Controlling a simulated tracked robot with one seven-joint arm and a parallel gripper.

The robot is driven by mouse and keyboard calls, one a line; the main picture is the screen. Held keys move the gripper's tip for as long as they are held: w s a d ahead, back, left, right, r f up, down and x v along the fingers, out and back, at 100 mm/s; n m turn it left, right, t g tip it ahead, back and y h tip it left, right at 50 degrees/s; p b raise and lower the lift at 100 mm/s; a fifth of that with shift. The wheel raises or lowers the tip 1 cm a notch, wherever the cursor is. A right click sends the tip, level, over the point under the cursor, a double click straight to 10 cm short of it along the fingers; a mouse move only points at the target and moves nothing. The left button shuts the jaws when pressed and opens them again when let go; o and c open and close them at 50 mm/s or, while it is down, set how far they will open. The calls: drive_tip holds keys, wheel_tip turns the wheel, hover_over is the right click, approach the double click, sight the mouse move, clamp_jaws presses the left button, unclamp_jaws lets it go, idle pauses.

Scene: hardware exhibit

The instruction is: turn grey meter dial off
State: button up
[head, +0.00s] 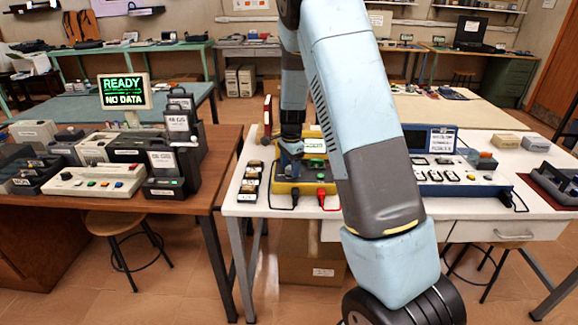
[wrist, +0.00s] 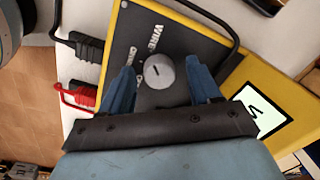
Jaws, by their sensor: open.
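The grey meter dial (wrist: 159,72) is a round grey knob with a short dark line on its face, on the dark front panel of a yellow meter (wrist: 236,92). In the wrist view my gripper (wrist: 160,82) is open, with one blue finger on each side of the dial. I cannot tell whether either finger touches it. In the head view the yellow meter (head: 284,188) stands on the white table, and my gripper (head: 290,160) is over its left part. The dial is hidden there behind my arm.
Black and red plugs (wrist: 86,47) with cables sit at the meter's edge. A blue instrument (head: 462,182) stands to the right on the white table (head: 275,209). A small row of dark modules (head: 250,182) lies to the left. A wooden table (head: 205,190) with devices is further left.

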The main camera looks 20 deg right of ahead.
drive_tip(key=shift+c, duration=0.3)
drive_tip(key=c, duration=1)
drive_tip(key=shift+o, duration=0.2)
drive_tip(key=shift+r, duration=0.1)
drive_tip(key=shift+n, duration=0.4)
drive_tip(key=n, duration=0.3)
drive_tip(key=shift+w+n, duration=0.1)
drive_tip(key=shift+n, duration=0.3)
drive_tip(key=n, duration=0.4)
drive_tip(key=shift+r+n, duration=0.1)
drive_tip(key=shift+n, duration=0.2)
drive_tip(key=n, duration=0.4)
drive_tip(key=shift+d+y, duration=0.1)
drive_tip(key=shift+y, duration=0.2)
drive_tip(key=shift+w+n+g, duration=0.1)
drive_tip(key=shift+n+g, duration=0.2)
drive_tip(key=shift+n, duration=2)
